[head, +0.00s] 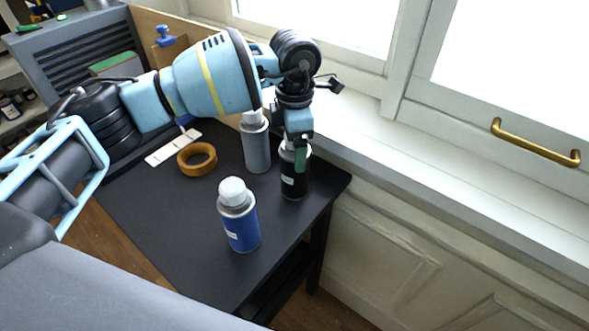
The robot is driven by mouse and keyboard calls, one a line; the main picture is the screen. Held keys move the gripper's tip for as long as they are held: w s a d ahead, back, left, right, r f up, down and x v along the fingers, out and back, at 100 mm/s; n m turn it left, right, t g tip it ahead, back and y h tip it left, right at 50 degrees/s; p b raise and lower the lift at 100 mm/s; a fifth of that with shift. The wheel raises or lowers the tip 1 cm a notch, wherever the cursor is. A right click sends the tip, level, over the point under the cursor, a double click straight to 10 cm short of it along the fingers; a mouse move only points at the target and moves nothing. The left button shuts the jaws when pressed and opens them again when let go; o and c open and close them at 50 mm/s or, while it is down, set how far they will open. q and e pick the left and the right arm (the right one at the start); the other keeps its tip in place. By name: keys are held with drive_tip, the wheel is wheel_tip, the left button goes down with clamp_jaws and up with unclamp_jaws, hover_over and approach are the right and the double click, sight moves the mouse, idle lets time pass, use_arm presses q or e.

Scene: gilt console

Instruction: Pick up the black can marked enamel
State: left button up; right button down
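The black can (292,185) stands upright near the right corner of the dark table (180,240). It has a small pale label low on its side, too small to read. My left gripper (301,156) points down at the can's top. One green-padded finger overlaps the can's upper part, and the cap is largely hidden behind it. The other finger is hard to make out, so I cannot tell whether the gripper is open or shut on the can. My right gripper is not in view.
A grey can (256,148) stands close to the left of the black can. A blue can (240,223) with a white cap stands nearer the front. A brown tape ring (184,168) and a white strip (172,147) lie further left. The window sill (400,160) borders the right.

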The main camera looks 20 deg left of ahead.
use_arm(q)
drive_tip(key=c, duration=1.6)
drive_tip(key=shift+c, duration=0.8)
drive_tip(key=shift+r, duration=0.15)
